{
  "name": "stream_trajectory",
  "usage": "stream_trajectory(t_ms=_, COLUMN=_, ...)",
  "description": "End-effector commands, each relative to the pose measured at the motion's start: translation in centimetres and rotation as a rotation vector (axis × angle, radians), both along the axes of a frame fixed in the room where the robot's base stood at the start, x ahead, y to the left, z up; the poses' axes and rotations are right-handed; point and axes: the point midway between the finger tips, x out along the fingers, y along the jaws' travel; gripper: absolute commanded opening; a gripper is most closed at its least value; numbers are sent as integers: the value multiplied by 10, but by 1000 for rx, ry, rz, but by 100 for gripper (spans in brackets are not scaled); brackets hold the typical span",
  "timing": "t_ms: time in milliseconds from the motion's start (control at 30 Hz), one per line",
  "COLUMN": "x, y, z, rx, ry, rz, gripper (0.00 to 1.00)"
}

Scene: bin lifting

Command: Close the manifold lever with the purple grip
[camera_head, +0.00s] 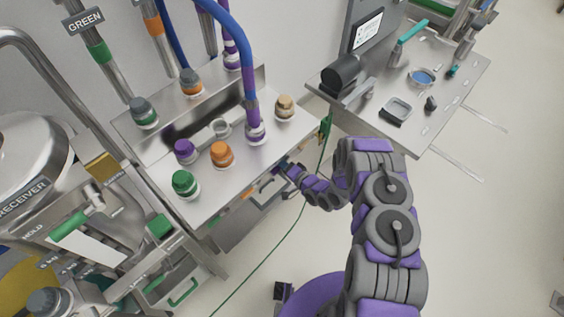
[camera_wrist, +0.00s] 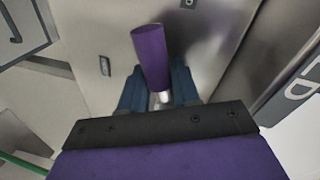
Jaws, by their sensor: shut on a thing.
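The purple grip (camera_wrist: 150,52) of a lever stands between the two blue fingers of my gripper (camera_wrist: 158,85) in the wrist view. A short metal stem (camera_wrist: 163,97) shows below the grip, near the palm. My gripper is shut on the purple grip. In the head view my gripper (camera_head: 282,168) is at the front edge of the steel manifold bench (camera_head: 225,190), low on its right part. There the grip is small and mostly hidden by the gripper, so the lever's angle is hard to tell.
An orange handle (camera_head: 247,194) lies left along the same bench front. Green (camera_head: 186,184), orange (camera_head: 222,155) and purple (camera_head: 185,151) caps stand on the bench top.

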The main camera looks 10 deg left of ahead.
Motion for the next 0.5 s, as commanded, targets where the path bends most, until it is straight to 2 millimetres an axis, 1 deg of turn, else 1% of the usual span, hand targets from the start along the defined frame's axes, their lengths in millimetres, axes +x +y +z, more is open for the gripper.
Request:
stream_trajectory(t_ms=33, x=2, y=-2, z=3, rx=23, ry=29, rz=-5, gripper=0)
stream_trajectory(t_ms=233, x=2, y=-2, z=6, rx=108, ry=140, rz=-7, gripper=0)
stream_trajectory(t_ms=500, x=3, y=-2, z=9, rx=180, ry=230, rz=-8, gripper=0)
